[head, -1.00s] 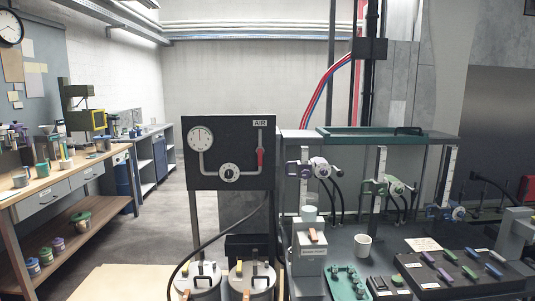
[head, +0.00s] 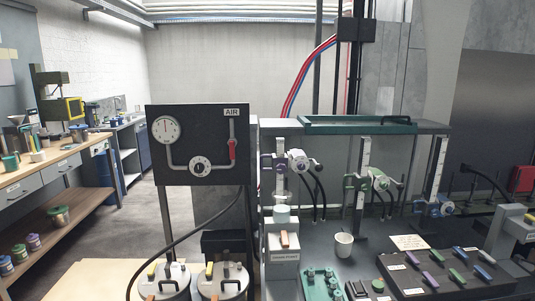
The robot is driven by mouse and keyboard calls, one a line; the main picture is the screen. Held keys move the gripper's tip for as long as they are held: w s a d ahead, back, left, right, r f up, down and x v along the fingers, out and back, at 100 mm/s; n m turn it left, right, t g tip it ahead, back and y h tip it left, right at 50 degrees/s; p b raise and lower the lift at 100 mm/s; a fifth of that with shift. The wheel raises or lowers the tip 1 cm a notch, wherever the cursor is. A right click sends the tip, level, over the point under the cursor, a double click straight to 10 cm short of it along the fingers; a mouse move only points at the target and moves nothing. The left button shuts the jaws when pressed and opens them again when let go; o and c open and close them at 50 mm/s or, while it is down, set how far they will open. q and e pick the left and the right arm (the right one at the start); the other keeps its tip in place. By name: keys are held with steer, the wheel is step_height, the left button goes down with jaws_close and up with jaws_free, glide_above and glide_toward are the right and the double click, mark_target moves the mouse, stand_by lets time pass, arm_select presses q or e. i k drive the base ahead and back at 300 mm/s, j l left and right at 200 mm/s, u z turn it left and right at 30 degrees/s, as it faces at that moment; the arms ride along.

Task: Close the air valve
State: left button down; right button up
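The black air panel (head: 185,181) stands on posts left of the middle in the head view. Its label reads AIR (head: 232,112). The air valve has a red lever handle (head: 233,149) on the vertical grey pipe at the panel's right side. The lever points roughly along the pipe. A round white gauge (head: 166,130) sits at the upper left of the panel. A smaller round dial (head: 200,167) sits on the lower pipe. Neither of my grippers is in view.
Two lidded pots (head: 222,281) stand below the panel. A bench (head: 340,272) to the right holds spindle heads (head: 299,161), a white cup (head: 343,245) and a black tray (head: 400,275) of coloured pieces. A wooden workbench (head: 40,172) is at left. Open floor lies between.

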mark_target(232, 143)
steer(key=i+l+z, duration=0.2)
steer(key=i+l, duration=0.25)
steer(key=i+l+z, duration=0.25)
steer(key=i+l, duration=0.15)
steer(key=i, duration=0.3)
